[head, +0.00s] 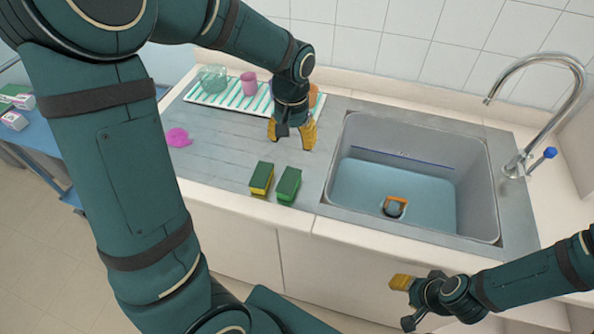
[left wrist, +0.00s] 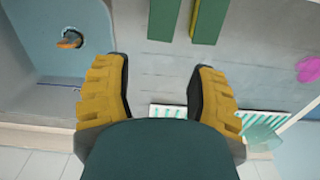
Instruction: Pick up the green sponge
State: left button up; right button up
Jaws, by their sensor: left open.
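The green sponge (head: 289,186), green on top and on its sides, lies on the grey drainboard beside the sink. It also shows at the top edge of the left wrist view (left wrist: 162,18), partly cut off. A second sponge (head: 262,179), dark green on top with yellow sides, lies just left of it in the head view, a small gap apart. My left gripper (head: 291,134) is open and empty, behind the sponges and above the drainboard. Its two yellow fingers frame the left wrist view. My right gripper (head: 403,303) hangs in front of the counter; its opening is unclear.
The sink (head: 345,193) is right of the sponges, with a drain fitting (head: 395,207) inside. A striped mat (head: 207,99) holds a glass bowl (head: 212,78) and a pink cup (head: 249,83). A magenta cloth (head: 178,138) lies left. A faucet (head: 577,66) stands right.

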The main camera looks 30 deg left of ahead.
aim_at(291, 174)
pick_arm(q)
jog(key=f, duration=0.4)
jog(key=f+b, duration=0.1)
jog(key=f, duration=0.4)
jog(key=f+b, duration=0.1)
jog(key=f, duration=0.3)
jog(key=shift+s+f, duration=0.3)
pick_arm(e)
jog(key=shift+s+f, duration=0.3)
jog(key=shift+f, duration=0.3)
jog(key=shift+s+f, duration=0.3)
jog(key=shift+f, duration=0.25)
pick_arm(q)
jog(key=shift+o, duration=0.2)
jog(key=c, duration=0.5)
